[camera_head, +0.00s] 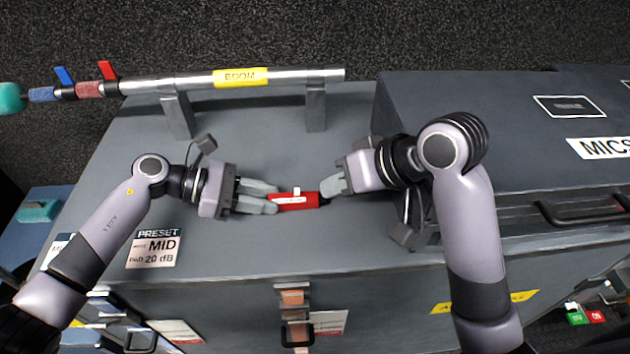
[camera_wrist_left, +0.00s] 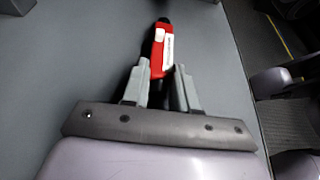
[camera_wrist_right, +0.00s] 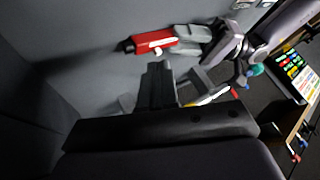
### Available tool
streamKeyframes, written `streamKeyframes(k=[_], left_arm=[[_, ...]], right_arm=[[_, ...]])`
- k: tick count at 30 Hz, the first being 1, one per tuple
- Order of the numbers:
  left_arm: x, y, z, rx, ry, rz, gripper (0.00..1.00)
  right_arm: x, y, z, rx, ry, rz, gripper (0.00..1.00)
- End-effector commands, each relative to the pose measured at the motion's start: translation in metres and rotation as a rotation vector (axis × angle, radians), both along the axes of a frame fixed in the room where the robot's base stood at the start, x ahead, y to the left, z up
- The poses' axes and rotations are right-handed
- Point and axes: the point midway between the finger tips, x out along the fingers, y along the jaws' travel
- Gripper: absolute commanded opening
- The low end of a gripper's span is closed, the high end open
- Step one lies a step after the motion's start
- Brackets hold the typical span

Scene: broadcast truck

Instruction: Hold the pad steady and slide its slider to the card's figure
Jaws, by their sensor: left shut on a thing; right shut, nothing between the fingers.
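The red pad (camera_head: 300,200) lies on the grey case top, with a white strip along it and a small white slider knob (camera_head: 297,190) at its far edge. My left gripper (camera_head: 275,198) is shut on the pad's left end; the left wrist view also shows the pad (camera_wrist_left: 161,54) between its fingers. My right gripper (camera_head: 330,188) is shut and empty, close to the pad's right end. In the right wrist view the pad (camera_wrist_right: 150,42) is clear of my right fingers (camera_wrist_right: 158,70). The card (camera_head: 156,247) reads "PRESET", "MID" and "PAD 20 dB".
A metal boom pole (camera_head: 190,82) with a yellow label rests on two stands behind the pad. A raised dark case labelled MICS (camera_head: 480,130) stands at the right. Bare case top lies in front of the pad.

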Motion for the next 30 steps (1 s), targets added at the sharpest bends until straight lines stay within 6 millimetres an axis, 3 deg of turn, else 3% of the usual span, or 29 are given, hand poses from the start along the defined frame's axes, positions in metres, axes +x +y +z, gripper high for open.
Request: streamKeyframes(k=[6,11,24,30], left_arm=[[0.0,0.0,0.0,-0.001,-0.001,0.0,0.0],[0.0,0.0,0.0,-0.001,0.0,0.0,0.0],[0.0,0.0,0.0,-0.001,0.0,0.0,0.0],[0.0,0.0,0.0,-0.001,0.0,0.0,0.0]], right_arm=[[0.013,-0.012,0.024,-0.015,0.101,-0.139,0.0],[0.016,-0.015,0.026,-0.023,0.128,-0.174,0.0],[0.041,0.018,-0.031,-0.024,0.132,-0.175,0.0],[0.05,0.028,-0.047,-0.024,0.13,-0.176,0.0]])
